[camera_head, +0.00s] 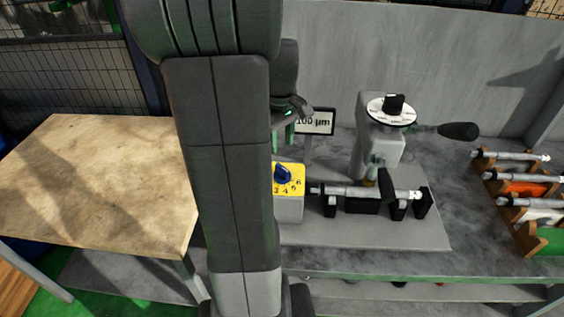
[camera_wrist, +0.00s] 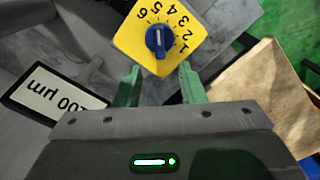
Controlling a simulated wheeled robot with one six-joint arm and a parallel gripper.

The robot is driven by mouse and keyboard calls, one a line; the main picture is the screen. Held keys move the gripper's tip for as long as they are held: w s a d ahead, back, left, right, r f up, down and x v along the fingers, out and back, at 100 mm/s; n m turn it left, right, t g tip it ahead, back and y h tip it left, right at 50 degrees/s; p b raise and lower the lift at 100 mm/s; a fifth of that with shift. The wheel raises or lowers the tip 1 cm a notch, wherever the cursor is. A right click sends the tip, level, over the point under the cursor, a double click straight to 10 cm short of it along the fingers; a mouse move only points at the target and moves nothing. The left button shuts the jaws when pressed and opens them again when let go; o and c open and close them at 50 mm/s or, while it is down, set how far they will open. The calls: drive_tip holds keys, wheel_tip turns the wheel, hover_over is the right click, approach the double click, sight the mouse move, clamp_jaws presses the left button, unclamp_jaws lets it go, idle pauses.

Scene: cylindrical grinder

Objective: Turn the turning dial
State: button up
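A blue dial (camera_head: 283,173) with a white pointer line sits on the yellow numbered face (camera_head: 296,171) of a grey box. In the wrist view the blue dial (camera_wrist: 158,42) is at the top centre, on the yellow face (camera_wrist: 130,40) with numbers 1 to 6 around it. My gripper (camera_wrist: 159,78) has its green fingers apart, with nothing between the tips. The fingertips point toward the dial and are clear of it. In the head view my gripper (camera_head: 291,136) is above and behind the yellow face, partly hidden by my arm.
A white disc with a black knob (camera_head: 394,104) tops a grey machine with a black handle (camera_head: 458,131). A shaft (camera_head: 345,190) lies in black supports. A "100 µm" sign (camera_head: 316,121) stands behind the box. A rack of shafts (camera_head: 520,215) is right; a wooden table (camera_head: 95,185) is left.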

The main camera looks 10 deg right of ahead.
sight(282, 173)
wheel_tip(282, 173, down, 9)
idle(0.3)
clamp_jaws()
